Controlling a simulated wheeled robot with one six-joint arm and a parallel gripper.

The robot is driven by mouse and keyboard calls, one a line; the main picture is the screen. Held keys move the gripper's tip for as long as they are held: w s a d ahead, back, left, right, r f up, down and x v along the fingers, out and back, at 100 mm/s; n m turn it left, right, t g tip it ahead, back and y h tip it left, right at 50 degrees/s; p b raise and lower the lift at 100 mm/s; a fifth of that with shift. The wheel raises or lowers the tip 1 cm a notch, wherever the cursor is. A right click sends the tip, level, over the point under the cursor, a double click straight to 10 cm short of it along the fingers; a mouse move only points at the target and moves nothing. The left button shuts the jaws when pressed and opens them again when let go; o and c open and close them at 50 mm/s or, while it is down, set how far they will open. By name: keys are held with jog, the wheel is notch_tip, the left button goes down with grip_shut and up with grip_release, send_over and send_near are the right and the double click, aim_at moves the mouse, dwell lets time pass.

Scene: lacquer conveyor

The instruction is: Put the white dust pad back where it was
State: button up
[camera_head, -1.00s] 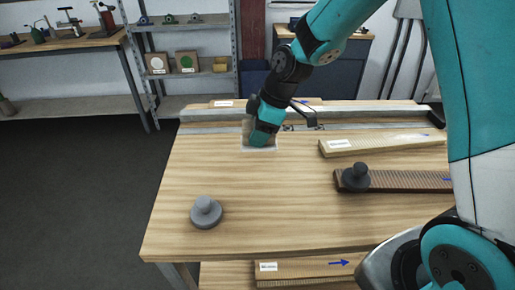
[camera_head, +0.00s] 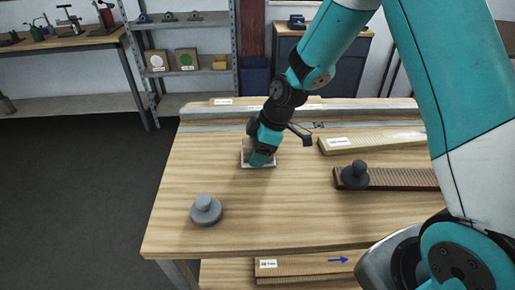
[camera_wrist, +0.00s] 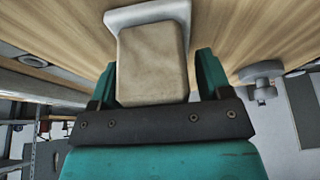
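The white dust pad (camera_head: 271,163) has a flat white base and a beige block on top. It is on the table top (camera_head: 310,215), left of the middle, and I cannot tell whether it touches the wood. In the wrist view, its white base (camera_wrist: 150,12) shows beyond the beige block (camera_wrist: 152,62). My gripper (camera_head: 258,152) points down over the pad, its fingers on both sides of the block. In the wrist view, the gripper (camera_wrist: 155,70) looks shut on the block, though a thin gap seems to show at the right finger.
A grey knobbed disc (camera_head: 206,211) stands front left. A dark knobbed disc (camera_head: 355,176) rests on a dark ribbed board (camera_head: 405,179) at right. A pale labelled board (camera_head: 370,143) lies behind it. A metal rail (camera_head: 215,114) runs along the back. The table's middle front is clear.

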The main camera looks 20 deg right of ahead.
jog(key=shift+r, duration=0.25)
jog(key=shift+d+r, duration=0.2)
jog(key=shift+r, duration=0.15)
jog(key=v, duration=0.9)
jog(key=shift+s+r+b, duration=0.1)
jog(key=shift+r+b, duration=0.2)
jog(key=shift+r, duration=0.1)
jog(key=shift+s+r, duration=0.45)
jog(key=shift+r, duration=0.4)
jog(key=s+a+r+m, duration=0.2)
jog(key=s, duration=0.5)
jog(key=s+a+r+m+g, duration=0.1)
jog(key=s+a+r+m, duration=0.1)
jog(key=s, duration=0.6)
jog(key=s+a+r+m, duration=0.3)
jog(key=s, duration=0.4)
jog(key=shift+s+a, duration=0.35)
jog(key=shift+s, duration=0.05)
